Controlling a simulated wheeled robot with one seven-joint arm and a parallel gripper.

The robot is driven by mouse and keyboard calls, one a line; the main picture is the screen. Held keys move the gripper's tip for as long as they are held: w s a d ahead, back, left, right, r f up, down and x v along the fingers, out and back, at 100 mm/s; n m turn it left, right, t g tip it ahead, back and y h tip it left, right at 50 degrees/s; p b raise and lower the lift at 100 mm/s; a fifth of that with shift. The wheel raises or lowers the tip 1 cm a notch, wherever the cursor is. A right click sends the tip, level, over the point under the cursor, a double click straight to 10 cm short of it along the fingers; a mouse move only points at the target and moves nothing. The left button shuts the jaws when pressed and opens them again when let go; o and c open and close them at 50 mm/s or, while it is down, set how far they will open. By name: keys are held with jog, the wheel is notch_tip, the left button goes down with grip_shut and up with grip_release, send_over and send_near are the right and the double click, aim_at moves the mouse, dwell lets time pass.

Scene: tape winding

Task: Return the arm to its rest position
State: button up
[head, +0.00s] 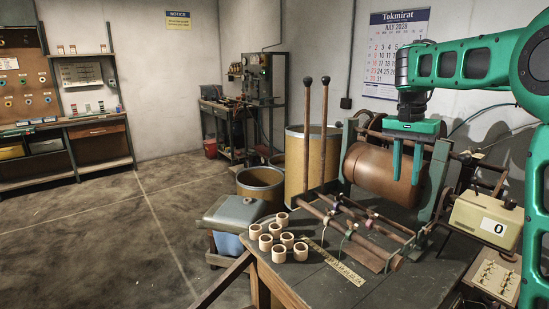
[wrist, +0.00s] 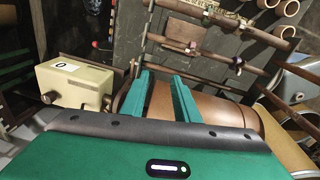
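My green arm (head: 470,62) reaches in from the right in the head view. My gripper (head: 406,178) points down in front of the brown drum (head: 370,173) of the winding machine. Its two green fingers are apart with nothing between them. In the wrist view my gripper (wrist: 160,84) also shows with a clear gap between the fingers, and the brown drum (wrist: 228,113) lies behind them. I cannot tell how far the fingertips are from the drum.
A counter box reading 0 (head: 486,217) stands right of the drum. Several pale rings (head: 279,253) and a ruler (head: 335,262) lie on the dark bench (head: 385,292). Two upright levers (head: 306,130) rise left of the drum. Tall bins (head: 262,184) stand behind. The floor at left is clear.

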jog(key=s+d+f+n, duration=0.15)
jog(key=s+d, duration=0.25)
jog(key=s, duration=0.6)
jog(key=s+d+f, duration=0.3)
jog(key=s, duration=0.7)
jog(key=s+a+f, duration=0.1)
jog(key=s+f, duration=0.3)
jog(key=s, duration=0.5)
jog(key=s+a+f+n+y, duration=0.1)
jog(key=s+f, duration=0.4)
jog(key=s, duration=0.4)
jog(key=shift+f, duration=0.3)
jog(key=shift+a+n, duration=0.1)
jog(key=shift+n, duration=0.15)
jog(key=shift+w+f, duration=0.2)
jog(key=shift+w, duration=0.4)
